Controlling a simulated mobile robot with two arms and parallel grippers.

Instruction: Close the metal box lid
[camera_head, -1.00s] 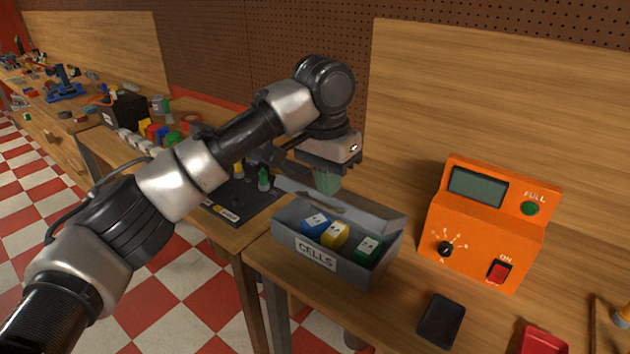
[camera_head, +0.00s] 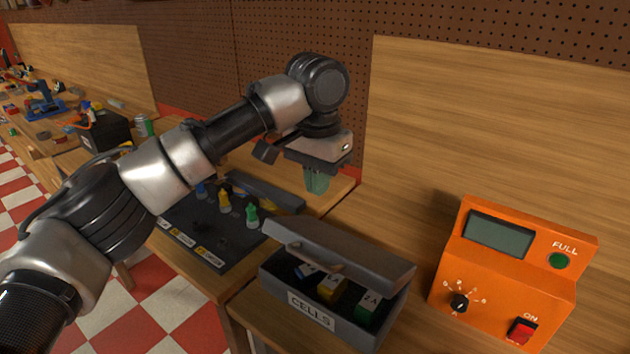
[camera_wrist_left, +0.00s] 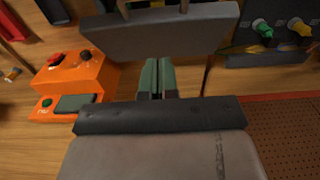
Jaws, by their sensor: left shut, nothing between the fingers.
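The grey metal box (camera_head: 282,294) labelled CELLS stands on the bench. Its lid (camera_head: 362,262) is partly open, tilted over the box, with a handle on its face. Blue (camera_head: 306,270), yellow (camera_head: 331,289) and green (camera_head: 368,305) cells show inside, their tops partly hidden by the lid. My left gripper (camera_head: 317,180) is shut and empty, its green fingers pointing down above and behind the lid. In the left wrist view, the lid (camera_wrist_left: 160,32) lies just beyond the fingertips (camera_wrist_left: 157,66); I cannot tell whether they touch. My right gripper is not in view.
An orange charger (camera_head: 515,270) with a screen and switch stands right of the box. A dark mat (camera_head: 200,225) with coloured knobs lies to the left. A pegboard wall (camera_head: 440,20) and wooden panel rise behind. The bench between box and panel is clear.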

